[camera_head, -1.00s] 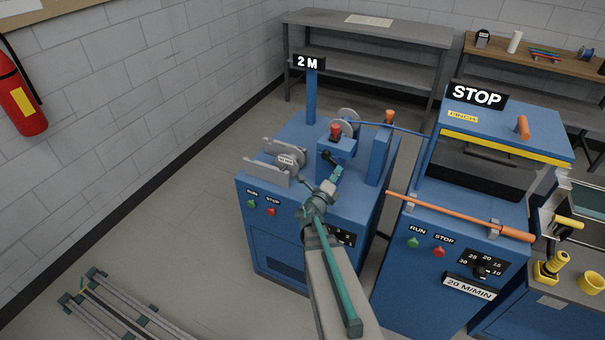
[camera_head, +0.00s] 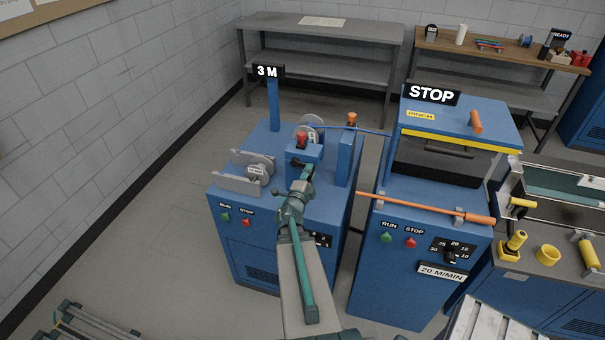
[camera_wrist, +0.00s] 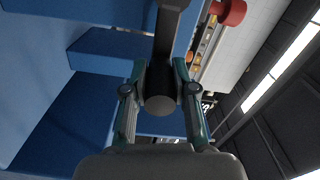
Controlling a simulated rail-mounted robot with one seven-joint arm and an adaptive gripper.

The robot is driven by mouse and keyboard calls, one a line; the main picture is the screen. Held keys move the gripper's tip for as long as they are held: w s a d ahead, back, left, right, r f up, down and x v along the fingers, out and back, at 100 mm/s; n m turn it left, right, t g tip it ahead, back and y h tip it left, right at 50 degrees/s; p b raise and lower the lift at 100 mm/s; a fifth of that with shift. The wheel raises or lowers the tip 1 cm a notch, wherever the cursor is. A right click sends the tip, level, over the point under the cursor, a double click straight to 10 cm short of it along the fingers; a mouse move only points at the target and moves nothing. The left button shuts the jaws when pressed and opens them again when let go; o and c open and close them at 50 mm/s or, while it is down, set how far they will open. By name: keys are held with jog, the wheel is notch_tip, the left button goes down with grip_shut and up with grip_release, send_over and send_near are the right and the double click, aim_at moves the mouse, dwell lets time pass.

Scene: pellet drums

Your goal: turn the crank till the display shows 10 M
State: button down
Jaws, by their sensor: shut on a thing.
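The display (camera_head: 267,72) on a blue post at the left machine reads 3 M. My gripper (camera_head: 301,186) is at the front of that blue machine (camera_head: 240,235), just below the small block with a red knob (camera_head: 302,140). In the wrist view my gripper (camera_wrist: 160,85) has its two fingers on either side of the dark crank handle (camera_wrist: 160,102), shut on it. The crank arm (camera_wrist: 172,35) runs up from the handle. In the head view the crank is mostly hidden behind my gripper and wrist.
A second blue machine (camera_head: 420,260) with a STOP sign (camera_head: 431,95) stands to the right, an orange-ended rod (camera_head: 425,207) across its front. A spool (camera_head: 258,167) sits between grey plates at the left.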

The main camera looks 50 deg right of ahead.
dwell(0.3)
jog(key=c, duration=0.9)
grip_release()
jog(key=shift+r, duration=0.15)
notch_tip(320, 180, up, 10)
jog(key=shift+f, duration=0.1)
